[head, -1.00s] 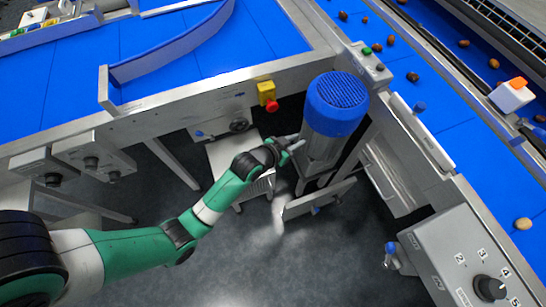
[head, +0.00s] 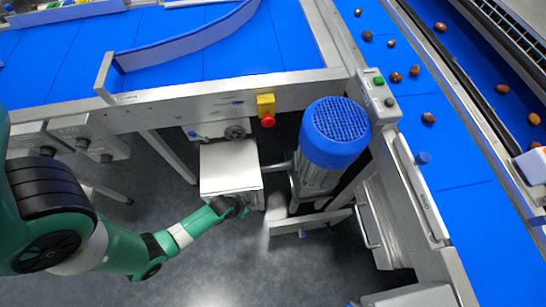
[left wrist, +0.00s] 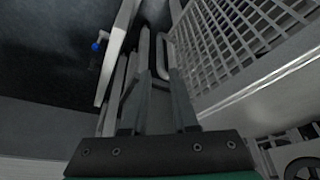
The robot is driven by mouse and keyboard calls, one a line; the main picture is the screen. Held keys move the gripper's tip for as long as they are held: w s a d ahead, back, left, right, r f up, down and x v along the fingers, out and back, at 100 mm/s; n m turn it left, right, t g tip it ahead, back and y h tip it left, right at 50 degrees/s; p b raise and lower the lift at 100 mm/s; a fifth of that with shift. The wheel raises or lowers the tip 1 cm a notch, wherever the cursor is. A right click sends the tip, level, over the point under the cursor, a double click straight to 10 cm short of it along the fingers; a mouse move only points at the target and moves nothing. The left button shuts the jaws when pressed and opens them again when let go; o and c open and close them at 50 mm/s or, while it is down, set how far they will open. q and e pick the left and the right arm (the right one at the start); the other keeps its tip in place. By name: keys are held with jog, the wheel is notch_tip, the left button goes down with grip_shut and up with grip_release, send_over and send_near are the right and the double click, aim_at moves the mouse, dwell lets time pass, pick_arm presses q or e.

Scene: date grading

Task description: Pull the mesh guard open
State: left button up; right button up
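My left gripper (head: 243,208) is low beside the front of a grey steel box (head: 230,165) in the head view. In the left wrist view its two fingers (left wrist: 155,75) point up and stand apart. A pale bar like a handle shows near the fingertips; I cannot tell whether the fingers touch it. A metal mesh (left wrist: 235,45), which looks like the guard, fills the upper right of the left wrist view. In the head view the mesh is not clearly seen. My right gripper is in neither view.
A blue-capped motor (head: 335,132) stands right of the box. A steel panel (head: 310,221) juts out below it. A red stop button (head: 268,121) sits above. Blue conveyors (head: 470,200) carry dates on the right. Open grey floor (head: 215,280) lies below.

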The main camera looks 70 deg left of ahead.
pick_arm(q)
jog(key=b+x, duration=0.2)
jog(key=x, duration=0.1)
jog(key=b+x, duration=0.3)
jog(key=x, duration=0.1)
jog(key=b+x, duration=0.3)
jog(key=x, duration=0.1)
jog(key=shift+s+f, duration=0.1)
jog(key=shift+s, duration=0.25)
jog(key=shift+w+f, duration=0.25)
grip_shut()
dwell(0.6)
